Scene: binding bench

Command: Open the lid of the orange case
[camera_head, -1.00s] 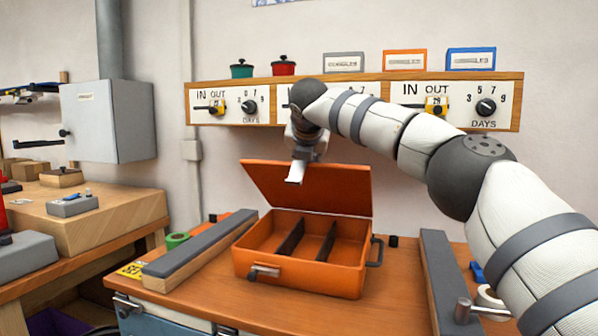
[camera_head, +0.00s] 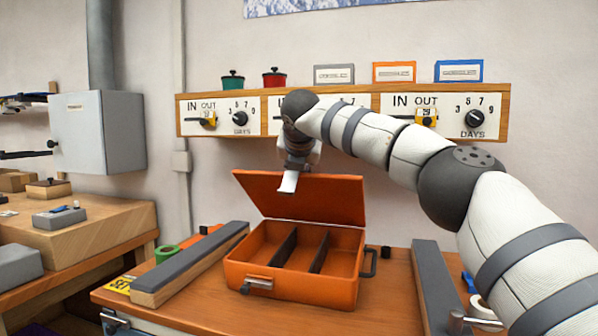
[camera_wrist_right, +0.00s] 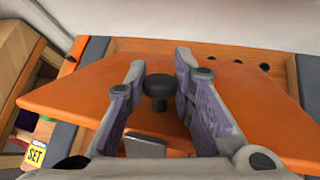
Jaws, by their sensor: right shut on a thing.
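The orange case (camera_head: 290,284) stands on the wooden bench with its lid (camera_head: 310,198) raised, leaning up at the back. Two dark dividers split its empty inside. A latch shows on its front and a dark handle on its right side. My left gripper is not in view.
Grey-topped wooden bars lie left (camera_head: 190,265) and right (camera_head: 432,285) of the case. A green tape roll (camera_head: 167,254) is beyond the left bar. A wall panel with dials (camera_head: 455,115) is above. A small black object stands right of the case.

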